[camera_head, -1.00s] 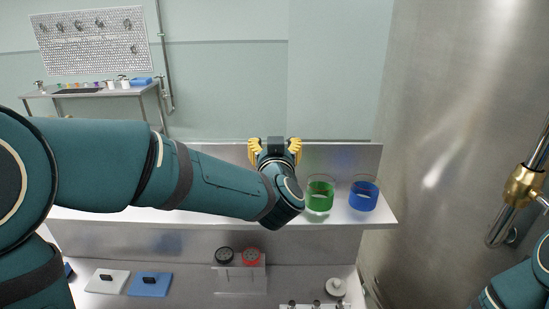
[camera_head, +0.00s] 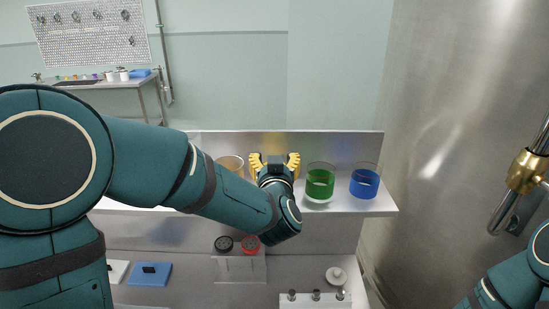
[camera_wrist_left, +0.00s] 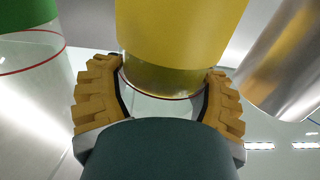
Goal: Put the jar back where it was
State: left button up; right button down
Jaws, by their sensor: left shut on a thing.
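My left gripper (camera_head: 275,160), with yellow fingers, is over the white shelf (camera_head: 379,205). It is shut on a yellow jar (camera_wrist_left: 180,35), which shows between the fingers in the left wrist view. In the head view the gripper and wrist hide this jar. Its clear lower part is visible in the wrist view; whether it touches the shelf I cannot tell. A glass jar with green contents (camera_head: 320,182) stands just right of the gripper. A blue one (camera_head: 364,184) stands further right. An amber-rimmed jar (camera_head: 231,161) is left of the gripper, partly behind my arm. My right gripper is out of view.
A big steel vat (camera_head: 450,100) with a brass-fitted pipe (camera_head: 526,172) fills the right side. Below the shelf are a black lid (camera_head: 223,244), a red lid (camera_head: 250,243), a blue board (camera_head: 150,273) and a white knobbed lid (camera_head: 336,275).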

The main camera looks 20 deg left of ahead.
pick_arm(q)
jog(key=shift+f, duration=0.15)
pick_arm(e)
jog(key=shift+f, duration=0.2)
pick_arm(q)
jog(key=o, duration=1.4)
jog(key=shift+c, duration=0.2)
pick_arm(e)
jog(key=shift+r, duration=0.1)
pick_arm(q)
jog(key=shift+r, duration=0.25)
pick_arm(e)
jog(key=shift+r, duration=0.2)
pick_arm(q)
jog(key=v, duration=1.2)
jog(key=shift+d+f, duration=0.1)
jog(key=shift+f, duration=0.1)
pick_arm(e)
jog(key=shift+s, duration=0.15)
